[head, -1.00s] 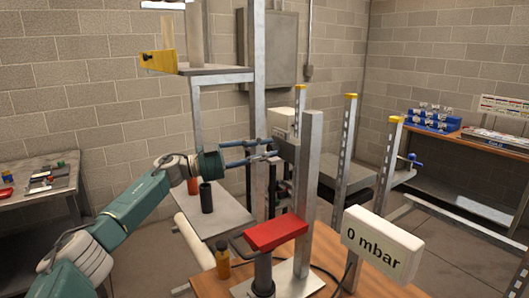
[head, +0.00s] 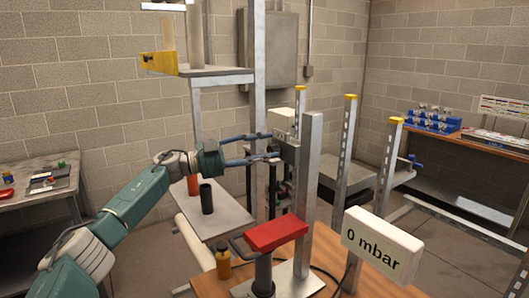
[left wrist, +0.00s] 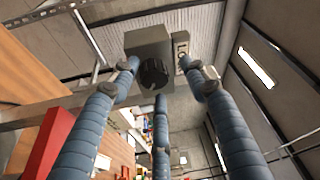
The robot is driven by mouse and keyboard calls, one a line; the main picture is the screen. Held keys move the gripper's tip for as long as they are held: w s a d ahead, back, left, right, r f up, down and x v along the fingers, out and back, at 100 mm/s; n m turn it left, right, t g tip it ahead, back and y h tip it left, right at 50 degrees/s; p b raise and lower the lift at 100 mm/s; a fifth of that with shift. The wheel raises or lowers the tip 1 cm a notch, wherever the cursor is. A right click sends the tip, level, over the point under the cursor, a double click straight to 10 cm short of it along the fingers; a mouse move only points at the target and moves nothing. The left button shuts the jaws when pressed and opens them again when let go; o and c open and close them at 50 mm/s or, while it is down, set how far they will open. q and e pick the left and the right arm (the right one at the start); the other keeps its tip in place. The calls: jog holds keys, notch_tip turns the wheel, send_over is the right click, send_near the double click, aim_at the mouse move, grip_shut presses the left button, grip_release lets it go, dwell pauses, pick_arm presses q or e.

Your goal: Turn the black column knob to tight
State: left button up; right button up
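The black column knob (left wrist: 154,72) is a round, ridged dial on a grey box (left wrist: 150,45) in the left wrist view. In the head view this box (head: 288,151) is at the metal column, and I cannot make out the knob there. My left gripper (head: 273,145) reaches toward the box from the left. Its blue-grey fingers are spread apart, with the knob seen between them in the left wrist view. I cannot tell whether a fingertip touches it. The fingers hold nothing. My right gripper is not in view.
A grey upright (head: 307,190) and a red block (head: 277,234) stand close in front, below and right of the gripper. A white "0 mbar" display (head: 382,243) is at the lower right. Dark and orange cylinders stand on a grey shelf (head: 225,222) below the arm.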

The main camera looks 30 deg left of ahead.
pick_arm(q)
jog(key=shift+f, duration=0.15)
jog(key=shift+s+a+f, duration=0.1)
jog(key=shift+s+a, duration=0.05)
jog(key=shift+s, duration=0.05)
jog(key=r+v, duration=0.1)
jog(key=v, duration=1)
jog(key=shift+s+f, duration=0.25)
jog(key=shift+f, duration=0.05)
jog(key=shift+a, duration=0.1)
